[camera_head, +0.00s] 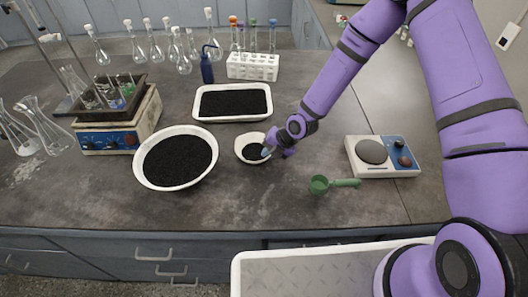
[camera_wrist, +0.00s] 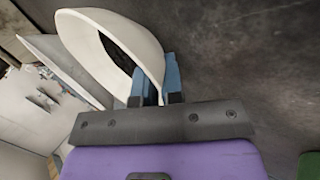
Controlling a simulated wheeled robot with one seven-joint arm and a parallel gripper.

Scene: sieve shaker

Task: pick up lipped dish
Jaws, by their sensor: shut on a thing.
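The lipped dish (camera_head: 241,144) is a small white bowl with black grains inside, near the middle of the bench. It also shows in the wrist view (camera_wrist: 146,42), where its white rim and wall lie between the blue fingers. My gripper (camera_head: 267,152) is at the dish's right side, shut on its rim. The fingers (camera_wrist: 155,80) also show at the wrist view's centre. In the head view the dish looks about level; I cannot tell whether it touches the bench.
A larger white bowl of black grains (camera_head: 143,178) stands left of the dish. A white tray of black grains (camera_head: 197,104) is behind it. A green scoop (camera_head: 320,185) lies front right, and a hotplate-like device (camera_head: 371,151) stands further right. A test-tube rack (camera_head: 252,67) is at the back.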

